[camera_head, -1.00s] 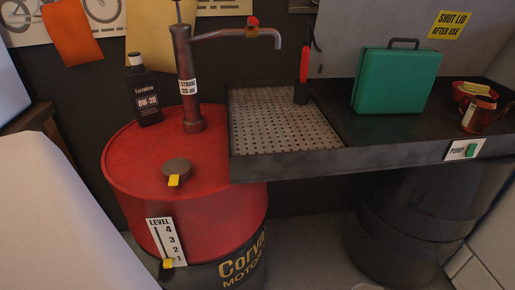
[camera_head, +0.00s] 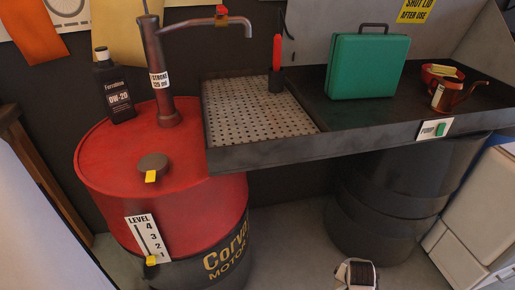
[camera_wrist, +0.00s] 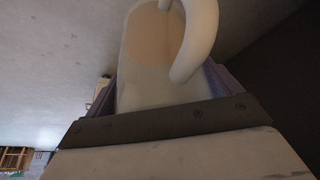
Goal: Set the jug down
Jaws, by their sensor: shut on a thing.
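A pale, cloudy jug (camera_wrist: 145,80) with a thick white curved handle fills the upper middle of the wrist view. My gripper (camera_wrist: 165,92) is shut on it, with a finger at each side of its body. The jug's mouth and base are not clear in this view. In the head view I cannot make out the jug for certain. A small dark ridged piece with white edges shows low in that view; I cannot tell what it is.
The dark bench (camera_head: 350,128) holds a perforated drain plate (camera_head: 255,110), a green case (camera_head: 367,68), a red bowl (camera_head: 440,74) and a copper oil can (camera_head: 448,97). A red drum (camera_head: 160,170) with a hand pump (camera_head: 158,70) and black bottle (camera_head: 113,88) stands left. Bare bench lies before the case.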

